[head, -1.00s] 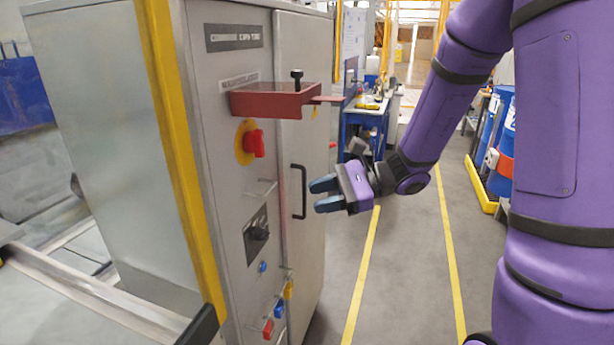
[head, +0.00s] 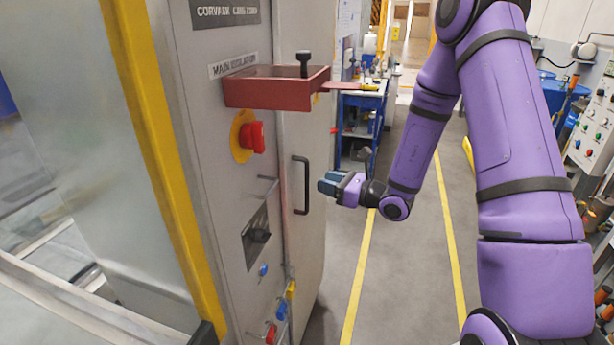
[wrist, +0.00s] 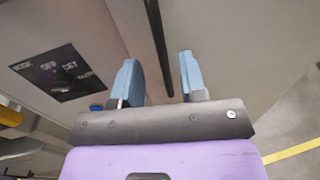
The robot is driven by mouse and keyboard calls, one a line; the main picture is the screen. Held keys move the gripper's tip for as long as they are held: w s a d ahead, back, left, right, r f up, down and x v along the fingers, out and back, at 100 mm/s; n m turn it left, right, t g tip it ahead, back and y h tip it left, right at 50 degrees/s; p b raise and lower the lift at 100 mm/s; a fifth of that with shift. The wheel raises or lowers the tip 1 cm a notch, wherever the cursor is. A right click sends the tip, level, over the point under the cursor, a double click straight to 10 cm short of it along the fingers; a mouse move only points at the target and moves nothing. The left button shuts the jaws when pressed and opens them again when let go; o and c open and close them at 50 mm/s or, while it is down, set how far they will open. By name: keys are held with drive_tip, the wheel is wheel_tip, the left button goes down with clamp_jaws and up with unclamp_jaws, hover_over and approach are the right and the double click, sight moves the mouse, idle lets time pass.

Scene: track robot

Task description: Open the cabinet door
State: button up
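The grey cabinet door (head: 312,228) is closed, with a black vertical bar handle (head: 301,185) near its left edge. My gripper (head: 327,183) is just right of the handle in the head view, with its blue fingertips toward the door. In the wrist view my gripper (wrist: 158,80) is open, its two blue fingers apart. The dark handle bar (wrist: 158,45) runs between and beyond the fingertips there, and nothing is gripped. Whether a finger touches the handle cannot be told.
A dark red bracket (head: 275,90) with a black knob juts out above the handle. A red rotary switch (head: 253,138) and a small peg (head: 268,184) stick out on the panel to the left. A blue workbench (head: 360,125) stands behind.

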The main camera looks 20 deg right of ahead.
drive_tip(key=x, duration=0.6)
drive_tip(key=shift+w+a, duration=0.25)
drive_tip(key=shift+a, duration=0.05)
drive_tip(key=shift+c, duration=0.5)
clamp_jaws()
